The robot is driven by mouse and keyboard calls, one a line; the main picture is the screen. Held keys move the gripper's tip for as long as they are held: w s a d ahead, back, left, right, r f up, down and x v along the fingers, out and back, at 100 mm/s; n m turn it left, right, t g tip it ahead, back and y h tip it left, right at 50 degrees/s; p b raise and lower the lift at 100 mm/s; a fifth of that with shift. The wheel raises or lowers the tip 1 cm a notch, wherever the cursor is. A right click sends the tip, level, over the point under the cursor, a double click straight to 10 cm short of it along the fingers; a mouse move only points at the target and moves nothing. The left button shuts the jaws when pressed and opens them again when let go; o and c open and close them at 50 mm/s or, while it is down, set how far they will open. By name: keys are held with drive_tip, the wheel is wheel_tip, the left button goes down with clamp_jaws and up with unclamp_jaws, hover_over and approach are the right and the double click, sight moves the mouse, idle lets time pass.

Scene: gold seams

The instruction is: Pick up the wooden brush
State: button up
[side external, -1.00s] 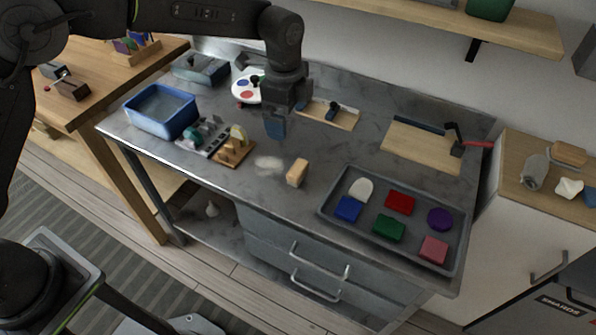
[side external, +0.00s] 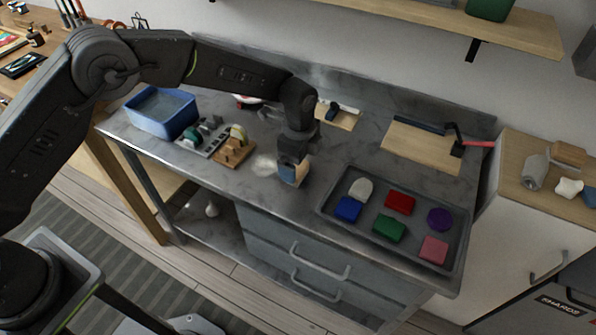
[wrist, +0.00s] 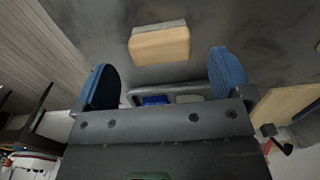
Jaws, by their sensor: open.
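The wooden brush, a small pale wood block with a grey strip along one edge, stands on the grey worktop. In the wrist view the wooden brush (wrist: 160,46) is ahead of my gripper (wrist: 165,80), sideways between its two blue fingertips. The fingers are apart with nothing between them. In the side view my gripper (side external: 291,172) hangs right at the brush (side external: 303,172) and hides much of it. Whether a finger touches the brush cannot be told.
A grey tray (side external: 328,207) with several coloured blocks lies to the right. A blue basin (side external: 160,128), a rack of small tools (side external: 203,137) and a wooden holder (side external: 234,153) stand to the left. A cutting board (side external: 420,147) lies behind.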

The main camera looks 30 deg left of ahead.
sight(300, 169)
drive_tip(key=shift+d+f, duration=0.15)
drive_tip(key=shift+f, duration=1.7)
drive_tip(key=c, duration=1)
